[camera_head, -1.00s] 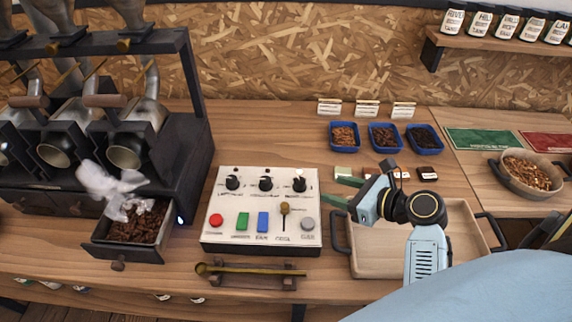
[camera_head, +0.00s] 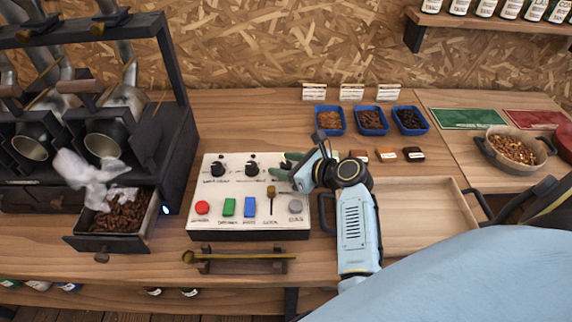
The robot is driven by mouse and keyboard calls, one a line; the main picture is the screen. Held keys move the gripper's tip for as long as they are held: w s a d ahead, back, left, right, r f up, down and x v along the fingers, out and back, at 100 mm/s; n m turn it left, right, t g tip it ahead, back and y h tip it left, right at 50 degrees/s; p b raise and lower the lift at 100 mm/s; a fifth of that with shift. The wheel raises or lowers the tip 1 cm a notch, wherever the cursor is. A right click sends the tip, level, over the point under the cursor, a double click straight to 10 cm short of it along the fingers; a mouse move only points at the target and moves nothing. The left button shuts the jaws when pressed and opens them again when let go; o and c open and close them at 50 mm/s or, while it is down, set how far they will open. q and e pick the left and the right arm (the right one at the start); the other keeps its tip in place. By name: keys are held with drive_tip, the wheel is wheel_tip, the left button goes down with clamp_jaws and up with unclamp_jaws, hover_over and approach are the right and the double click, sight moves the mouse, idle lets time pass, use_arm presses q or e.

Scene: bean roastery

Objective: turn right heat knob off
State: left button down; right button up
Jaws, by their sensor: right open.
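The white control panel (camera_head: 250,205) sits on the wooden bench with black knobs along its back row. The left knob (camera_head: 217,169) and middle knob (camera_head: 252,168) are in plain view. The right heat knob is mostly hidden by my right gripper (camera_head: 284,169), so its pointer cannot be read. The green-tipped fingers of my right gripper are open and reach in from the right at that knob's spot. I cannot tell whether they touch it. My left gripper is not in view.
A wooden tray (camera_head: 440,240) lies right. An open bean drawer (camera_head: 85,243) stands left.

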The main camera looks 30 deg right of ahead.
drive_tip(key=c, duration=1)
drive_tip(key=shift+o, duration=0.2)
drive_tip(key=shift+d+r+n+g+y+p, duration=0.15)
drive_tip(key=shift+n+g+y+p, duration=0.55)
drive_tip(key=shift+n+y+p, duration=0.7)
drive_tip(key=shift+n+g+y+p, duration=0.85)
drive_tip(key=shift+n+g+y, duration=0.15)
drive_tip(key=shift+n+y, duration=0.15)
drive_tip(key=n+g+y, duration=0.1)
drive_tip(key=n+g, duration=0.1)
drive_tip(key=shift+n+y, duration=0.35)
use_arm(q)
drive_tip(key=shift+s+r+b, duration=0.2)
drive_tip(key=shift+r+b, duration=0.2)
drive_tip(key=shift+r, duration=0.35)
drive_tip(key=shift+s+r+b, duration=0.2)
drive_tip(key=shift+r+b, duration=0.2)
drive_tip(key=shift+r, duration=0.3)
use_arm(e)
drive_tip(key=shift+f+n+g+y, duration=0.1)
drive_tip(key=shift+n+g+y, duration=0.3)
drive_tip(key=shift+n+g, duration=0.7)
drive_tip(key=shift+f+n+g+y, duration=0.1)
drive_tip(key=shift+n+g+y, duration=0.3)
drive_tip(key=shift+n+g, duration=0.7)
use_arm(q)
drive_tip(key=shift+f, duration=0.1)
use_arm(e)
drive_tip(key=shift+g, duration=0.5)
